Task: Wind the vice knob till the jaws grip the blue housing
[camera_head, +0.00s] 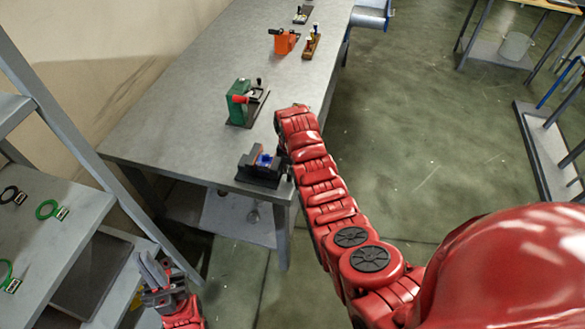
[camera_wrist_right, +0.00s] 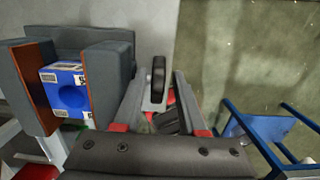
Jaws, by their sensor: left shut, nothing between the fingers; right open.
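The dark grey vice (camera_head: 258,174) sits at the near end of the grey table, with the blue housing (camera_head: 264,160) between its jaws. In the right wrist view the housing (camera_wrist_right: 66,92) stands between two jaws (camera_wrist_right: 108,80) with orange-brown inner faces; I cannot tell whether both touch it. The dark round knob (camera_wrist_right: 158,72) shows edge-on beside the vice. My right gripper (camera_wrist_right: 161,90) is open, its fingers on either side of the knob; any contact is unclear. In the head view it is mostly hidden by my arm. My left gripper (camera_head: 153,272) is shut and empty, low left, away from the vice.
A green device (camera_head: 240,104) with a red handle stands behind the vice on the table (camera_head: 180,130). An orange device (camera_head: 284,42) is farther back. Grey shelves (camera_head: 50,225) holding ring-shaped items are near my left gripper. The floor right of the table is open.

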